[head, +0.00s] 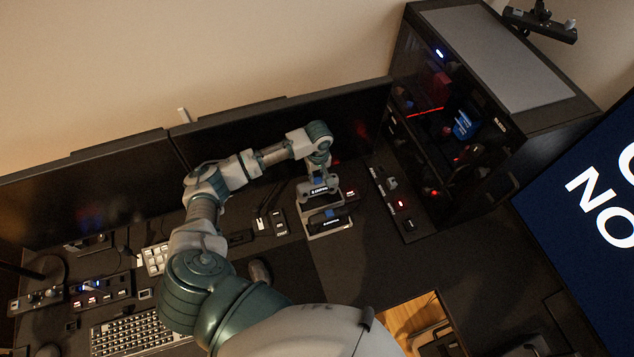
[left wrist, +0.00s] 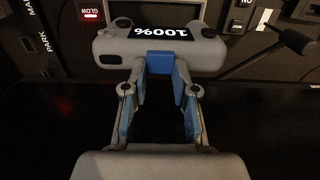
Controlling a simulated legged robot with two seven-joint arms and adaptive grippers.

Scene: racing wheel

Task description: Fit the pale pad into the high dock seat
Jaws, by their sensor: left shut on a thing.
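The pale grey pad (head: 319,191) has a black label and a blue block. It also shows in the left wrist view (left wrist: 115,48), where the label reads 100%. My left gripper (head: 318,178) is shut on the pad's blue block (left wrist: 160,63), with one finger on each side. The pale dock (head: 330,228) is below and in front of the held pad in the head view. A darker pad (head: 327,216) with a blue block sits on it. The high seat is hidden, so I cannot tell whether the pad touches it. My right gripper is not in view.
A black PC case (head: 455,120) stands at the right, beside a switch panel (head: 398,203). Dark monitors (head: 290,120) line the back. A keyboard (head: 135,330) and button boxes (head: 100,290) are at the left.

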